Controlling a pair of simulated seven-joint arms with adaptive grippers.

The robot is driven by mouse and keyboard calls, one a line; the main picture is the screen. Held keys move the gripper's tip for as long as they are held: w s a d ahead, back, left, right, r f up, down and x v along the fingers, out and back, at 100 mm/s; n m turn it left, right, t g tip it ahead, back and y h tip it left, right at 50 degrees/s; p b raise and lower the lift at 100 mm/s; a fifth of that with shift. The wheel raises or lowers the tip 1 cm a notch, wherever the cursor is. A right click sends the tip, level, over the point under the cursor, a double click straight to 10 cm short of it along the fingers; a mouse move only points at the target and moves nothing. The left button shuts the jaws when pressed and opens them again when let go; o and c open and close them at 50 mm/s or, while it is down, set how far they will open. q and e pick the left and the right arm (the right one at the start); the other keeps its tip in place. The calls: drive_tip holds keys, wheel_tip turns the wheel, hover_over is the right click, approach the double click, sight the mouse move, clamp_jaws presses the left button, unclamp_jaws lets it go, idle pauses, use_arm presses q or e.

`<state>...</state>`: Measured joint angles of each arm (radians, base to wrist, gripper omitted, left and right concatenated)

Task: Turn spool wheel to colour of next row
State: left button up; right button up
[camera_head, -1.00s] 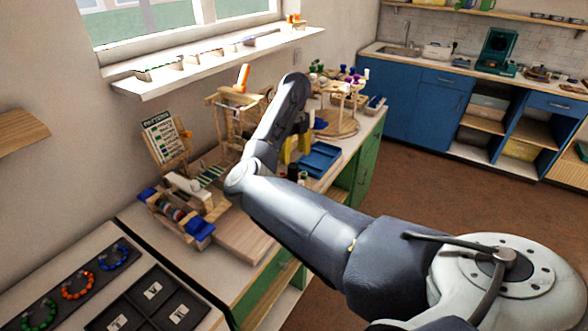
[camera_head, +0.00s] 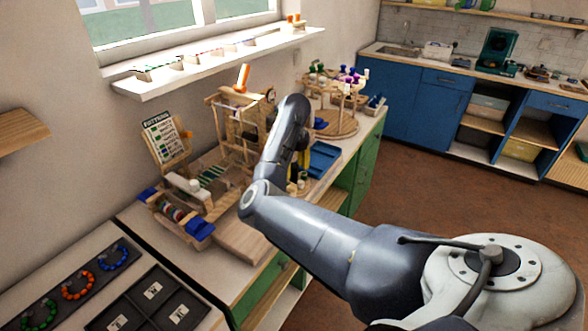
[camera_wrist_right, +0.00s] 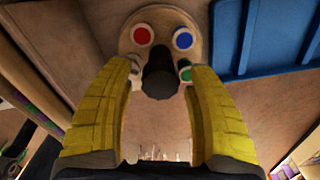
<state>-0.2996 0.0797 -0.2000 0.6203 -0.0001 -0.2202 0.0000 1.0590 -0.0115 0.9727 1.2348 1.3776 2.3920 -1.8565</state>
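In the right wrist view the spool wheel (camera_wrist_right: 128,42) is a round wooden disc with a dark upright knob (camera_wrist_right: 160,74) at its middle. A red spool (camera_wrist_right: 143,35), a blue spool (camera_wrist_right: 183,39) and a green spool (camera_wrist_right: 184,71) sit around the knob; a pale one is partly hidden by the left finger. My right gripper (camera_wrist_right: 158,75) is open, its yellow fingers on either side of the knob with gaps showing. In the head view my right arm mostly hides the wheel. The pattern card (camera_head: 164,137) stands behind the small loom (camera_head: 184,211). My left gripper is out of view.
A blue tray (camera_head: 322,160) lies close beside the wheel and also shows in the right wrist view (camera_wrist_right: 262,40). A wooden frame (camera_head: 238,118) stands behind my right arm. A round wooden rack (camera_head: 341,128) with coloured spools stands farther back.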

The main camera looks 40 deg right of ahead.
clamp_jaws()
drive_tip(key=shift+m, duration=0.3)
drive_tip(key=m, duration=0.5)
drive_tip(key=shift+a+m, duration=0.15)
drive_tip(key=shift+m, duration=0.15)
drive_tip(key=m, duration=0.6)
drive_tip(key=shift+a+f, duration=0.1)
drive_tip(key=m, duration=0.4)
drive_tip(key=shift+w+m, duration=0.15)
drive_tip(key=shift+m, duration=0.25)
drive_tip(key=m, duration=0.3)
drive_tip(key=shift+m, duration=0.3)
drive_tip(key=m, duration=0.4)
drive_tip(key=shift+w, duration=0.15)
drive_tip(key=shift+m, duration=1.8)
drive_tip(key=shift+w+m, duration=0.1)
drive_tip(key=shift+m, duration=0.2)
